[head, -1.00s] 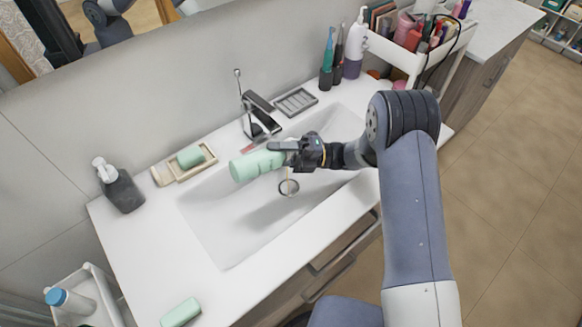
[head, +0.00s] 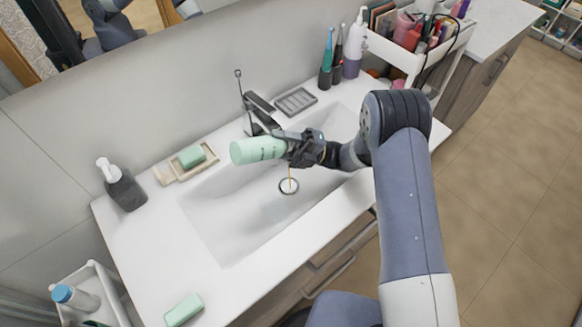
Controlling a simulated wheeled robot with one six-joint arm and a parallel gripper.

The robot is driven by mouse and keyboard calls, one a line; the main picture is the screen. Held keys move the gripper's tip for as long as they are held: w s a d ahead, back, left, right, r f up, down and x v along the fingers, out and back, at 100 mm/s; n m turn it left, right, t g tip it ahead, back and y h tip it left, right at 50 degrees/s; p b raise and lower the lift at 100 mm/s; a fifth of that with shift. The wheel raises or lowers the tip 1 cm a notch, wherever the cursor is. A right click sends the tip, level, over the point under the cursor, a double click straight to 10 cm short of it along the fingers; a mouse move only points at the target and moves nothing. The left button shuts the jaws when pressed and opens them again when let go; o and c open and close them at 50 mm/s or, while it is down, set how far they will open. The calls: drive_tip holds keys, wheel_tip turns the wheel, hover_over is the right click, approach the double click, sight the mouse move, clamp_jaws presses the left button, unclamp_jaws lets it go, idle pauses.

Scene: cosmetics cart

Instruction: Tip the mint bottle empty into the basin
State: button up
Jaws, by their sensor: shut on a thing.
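The mint bottle (head: 257,150) is held over the white basin (head: 235,225), lying nearly level with its broad end to the left. My gripper (head: 293,149) is shut on the bottle near its right end, which the fingers partly hide. How much is left inside the bottle cannot be seen.
The faucet (head: 261,112) stands close behind the bottle. A soap dish (head: 207,165) with green soap (head: 192,156) and a dark dispenser (head: 122,187) are at left. Another green bar (head: 184,310) lies in front. Toothbrushes, a pump bottle (head: 355,45) and a white cart (head: 405,58) stand back right.

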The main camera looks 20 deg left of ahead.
drive_tip(key=shift+r, duration=0.15)
drive_tip(key=b, duration=0.2)
drive_tip(key=shift+w+f+y+b, duration=0.1)
drive_tip(key=shift+f+y+b, duration=0.2)
drive_tip(key=shift+f+b, duration=0.1)
drive_tip(key=b, duration=0.2)
drive_tip(key=shift+r+b, duration=0.2)
drive_tip(key=shift+b, duration=0.1)
drive_tip(key=b, duration=0.4)
drive_tip(key=shift+d+r+m+y+b, duration=0.1)
drive_tip(key=shift+r+m+y+b, duration=0.2)
drive_tip(key=shift+m+b, duration=0.1)
drive_tip(key=shift+r, duration=0.4)
drive_tip(key=shift+b, duration=0.3)
drive_tip(key=shift+r+m+y+b, duration=0.4)
drive_tip(key=shift+y+b, duration=0.1)
drive_tip(key=shift+b, duration=0.4)
drive_tip(key=shift+w+d+r+m+y+b, duration=0.15)
drive_tip(key=shift+r+m+y+b, duration=0.3)
drive_tip(key=shift+r+b, duration=0.4)
drive_tip(key=shift+w+r+m+t+y+b, duration=0.1)
drive_tip(key=shift+r+m+t+y+b, duration=0.15)
drive_tip(key=shift+r+t+y+b, duration=0.15)
